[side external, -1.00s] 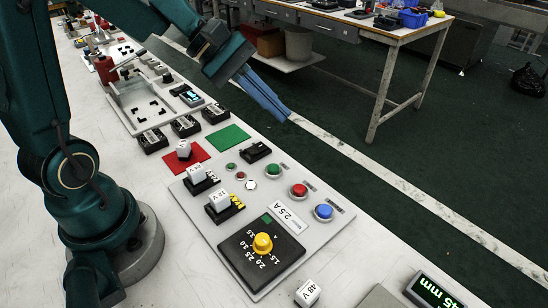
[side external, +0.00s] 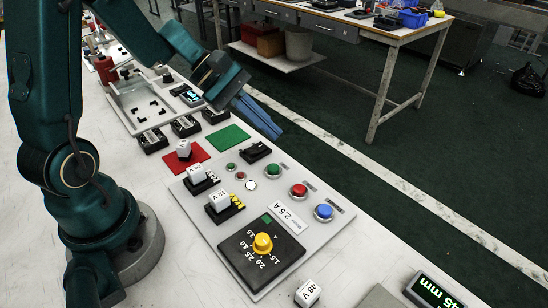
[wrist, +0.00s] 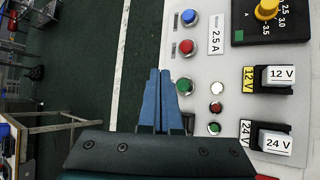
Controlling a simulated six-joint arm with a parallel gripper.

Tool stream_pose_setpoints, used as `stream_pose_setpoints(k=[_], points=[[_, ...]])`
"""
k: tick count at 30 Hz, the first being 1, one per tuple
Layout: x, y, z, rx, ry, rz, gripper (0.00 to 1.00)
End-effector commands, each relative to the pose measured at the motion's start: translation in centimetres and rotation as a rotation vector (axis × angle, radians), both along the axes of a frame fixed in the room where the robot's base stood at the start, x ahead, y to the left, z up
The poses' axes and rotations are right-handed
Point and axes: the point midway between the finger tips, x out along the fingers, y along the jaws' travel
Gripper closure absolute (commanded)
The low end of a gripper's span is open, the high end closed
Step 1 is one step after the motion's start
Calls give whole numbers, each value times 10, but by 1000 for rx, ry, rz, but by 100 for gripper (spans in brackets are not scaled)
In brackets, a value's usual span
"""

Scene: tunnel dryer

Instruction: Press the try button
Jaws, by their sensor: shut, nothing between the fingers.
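A light grey panel (side external: 327,235) carries a row of three large buttons: green (side external: 273,170), red (side external: 298,189) and blue (side external: 324,211). Each has a small label beside it, too small to read, so I cannot tell which is the try button. In the wrist view the green button (wrist: 184,86), red button (wrist: 186,47) and blue button (wrist: 189,17) run upward in a column. My gripper (side external: 278,134) has blue fingers, shut and empty. Its tips are close to the green button, beyond it in the side view and just left of it in the wrist view, apparently not touching.
Smaller green, red and white round parts (side external: 251,185) sit beside the large buttons. The panel also holds a yellow knob (side external: 262,243) and 24 V and 12 V blocks (side external: 218,201). Red and green squares (side external: 228,138) and a black block (side external: 255,152) lie nearby.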

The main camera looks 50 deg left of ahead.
Motion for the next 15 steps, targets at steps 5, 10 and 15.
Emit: stream_pose_setpoints(k=[5,10,15], points=[[0,-1,-26,-5,5,0,100],[0,-1,-44,-4,2,-1,100],[0,0,-54,-1,1,0,100]])
